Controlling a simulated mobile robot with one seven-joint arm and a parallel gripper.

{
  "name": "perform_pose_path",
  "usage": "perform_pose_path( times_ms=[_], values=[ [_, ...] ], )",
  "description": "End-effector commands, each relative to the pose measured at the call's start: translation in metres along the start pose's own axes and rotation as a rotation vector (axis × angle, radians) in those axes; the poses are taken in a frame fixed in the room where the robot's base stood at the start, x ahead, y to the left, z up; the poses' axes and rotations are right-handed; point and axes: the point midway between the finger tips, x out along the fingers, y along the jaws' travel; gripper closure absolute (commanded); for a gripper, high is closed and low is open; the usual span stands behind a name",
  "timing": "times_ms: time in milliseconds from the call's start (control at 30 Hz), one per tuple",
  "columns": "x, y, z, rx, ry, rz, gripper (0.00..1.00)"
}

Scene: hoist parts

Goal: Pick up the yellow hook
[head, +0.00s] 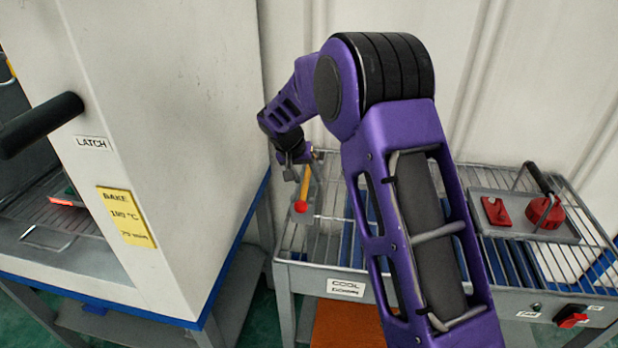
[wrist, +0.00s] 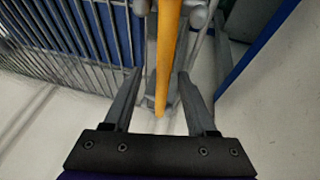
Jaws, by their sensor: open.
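The yellow hook shows as a slim yellow bar (head: 306,181) in the head view, near the left end of the wire rack. A red ball (head: 300,207) is at its lower end, over a small grey plate. In the wrist view the yellow bar (wrist: 166,45) runs down from the top edge between my two fingers. My gripper (head: 298,172) is at the bar's upper part; it also shows in the wrist view (wrist: 156,78). The fingers are open, one on each side of the bar, with gaps visible. The hook's far end is out of the wrist view.
The wire rack (head: 320,252) stands right of a white oven-like cabinet (head: 190,130) with a black latch handle (head: 42,124). A grey tray (head: 480,213) with red parts lies on the rack's right. My arm hides the rack's middle. A pale wall is close behind.

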Motion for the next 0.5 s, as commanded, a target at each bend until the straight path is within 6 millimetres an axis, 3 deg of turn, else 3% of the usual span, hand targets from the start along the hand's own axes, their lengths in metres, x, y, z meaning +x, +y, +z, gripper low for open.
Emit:
perform_pose_path(
  times_ms=[333, 500],
  values=[
    [0.043, 0.000, -0.002, 0.000, -0.002, 0.002, 0.43],
    [0.053, -0.001, -0.003, 0.001, 0.000, 0.000, 0.43]
  ],
)
